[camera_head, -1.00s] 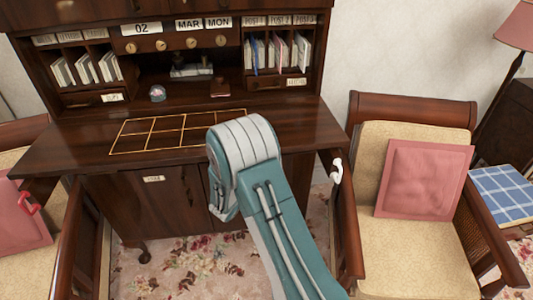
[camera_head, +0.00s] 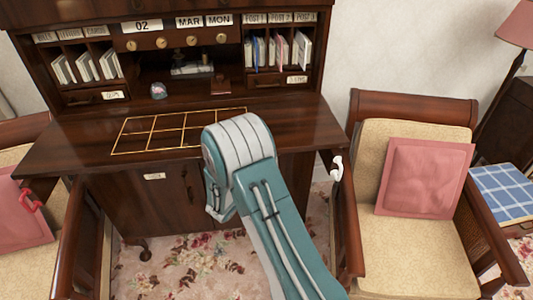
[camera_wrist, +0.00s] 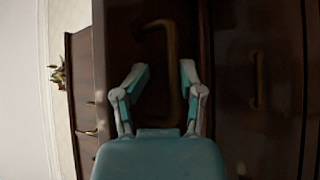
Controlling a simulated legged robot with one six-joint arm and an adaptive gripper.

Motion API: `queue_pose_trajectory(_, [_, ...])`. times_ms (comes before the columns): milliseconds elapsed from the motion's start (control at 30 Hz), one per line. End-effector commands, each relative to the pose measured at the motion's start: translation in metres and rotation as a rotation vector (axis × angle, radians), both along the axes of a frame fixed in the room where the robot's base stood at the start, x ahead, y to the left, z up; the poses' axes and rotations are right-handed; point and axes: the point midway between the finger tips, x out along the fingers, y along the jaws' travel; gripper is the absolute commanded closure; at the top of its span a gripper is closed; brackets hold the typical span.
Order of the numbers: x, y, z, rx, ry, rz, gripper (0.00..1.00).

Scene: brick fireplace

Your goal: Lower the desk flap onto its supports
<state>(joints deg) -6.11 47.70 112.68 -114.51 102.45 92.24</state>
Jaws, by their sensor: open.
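The desk flap (camera_head: 75,143) is a dark wooden panel with a gold grid, lying out flat in front of the pigeonholes. A red hook-shaped handle (camera_head: 30,202) shows below its left end and a white one (camera_head: 337,168) below its right end. The supports under the flap are mostly hidden, so I cannot tell contact. My gripper (camera_wrist: 163,72) is open in the wrist view, facing dark wood, with a curved handle (camera_wrist: 174,65) between and beyond its fingers. I cannot tell whether they touch it. In the head view my arm hides the fingers.
The lower cabinet (camera_head: 150,205) stands under the flap. An armchair with a pink cushion (camera_head: 425,178) is close on the right, and another chair with a pink cushion (camera_head: 20,215) is on the left. Patterned carpet (camera_head: 195,262) is open between them.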

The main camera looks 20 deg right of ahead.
Motion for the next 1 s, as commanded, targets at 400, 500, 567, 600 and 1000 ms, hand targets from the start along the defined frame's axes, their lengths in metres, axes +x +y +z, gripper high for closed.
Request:
queue_pose_trajectory(400, [-0.034,0.072,-0.031,-0.001,0.006,0.003,0.50])
queue_pose_trajectory(500, [-0.039,0.083,-0.036,0.000,0.007,0.001,0.50])
queue_pose_trajectory(567, [-0.041,0.087,-0.038,0.001,0.006,0.000,0.50])
queue_pose_trajectory(600, [-0.042,0.088,-0.038,0.001,0.006,0.000,0.50])
queue_pose_trajectory(1000, [-0.043,0.090,-0.039,0.001,0.006,-0.002,0.50])
